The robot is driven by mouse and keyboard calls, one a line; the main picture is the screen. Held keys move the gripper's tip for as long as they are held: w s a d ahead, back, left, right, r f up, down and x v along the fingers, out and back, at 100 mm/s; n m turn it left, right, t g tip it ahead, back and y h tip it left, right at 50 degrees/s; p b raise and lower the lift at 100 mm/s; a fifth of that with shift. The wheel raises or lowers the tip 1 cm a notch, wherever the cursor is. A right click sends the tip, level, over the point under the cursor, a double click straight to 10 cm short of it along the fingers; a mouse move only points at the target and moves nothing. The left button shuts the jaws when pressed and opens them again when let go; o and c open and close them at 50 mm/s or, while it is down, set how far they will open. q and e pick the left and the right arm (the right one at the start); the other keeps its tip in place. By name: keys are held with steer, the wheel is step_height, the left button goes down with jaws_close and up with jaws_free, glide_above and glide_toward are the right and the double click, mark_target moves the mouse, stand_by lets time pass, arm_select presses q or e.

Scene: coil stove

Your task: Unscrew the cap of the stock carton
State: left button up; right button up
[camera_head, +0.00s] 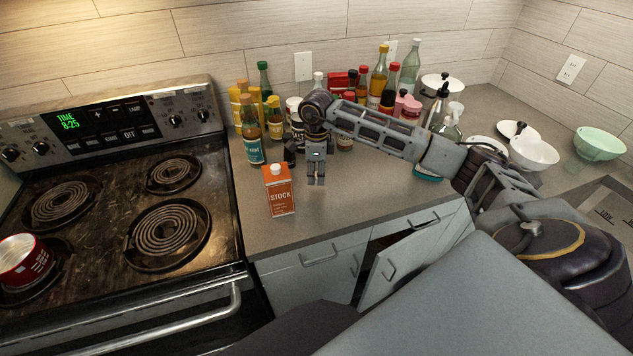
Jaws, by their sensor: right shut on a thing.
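The stock carton (280,199) is orange-red with a white "STOCK" label and stands upright on the grey counter, just right of the stove. A small white round piece (275,169) shows on its top; I cannot tell whether it is the cap or a bare spout. My right gripper (316,180) points down just right of the carton, apart from it. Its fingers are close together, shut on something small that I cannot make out. My left gripper is out of view.
Bottles and jars (275,118) crowd the counter behind the carton and gripper. White bowls (533,153) stand at right. A cabinet door (405,262) hangs open below. The counter front is clear.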

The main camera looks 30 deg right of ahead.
mark_target(317, 189)
steer(key=shift+f, duration=0.25)
steer(key=shift+f+p, duration=0.3)
steer(key=shift+f, duration=1.45)
steer(key=shift+f, duration=0.15)
steer(key=o, duration=1.1)
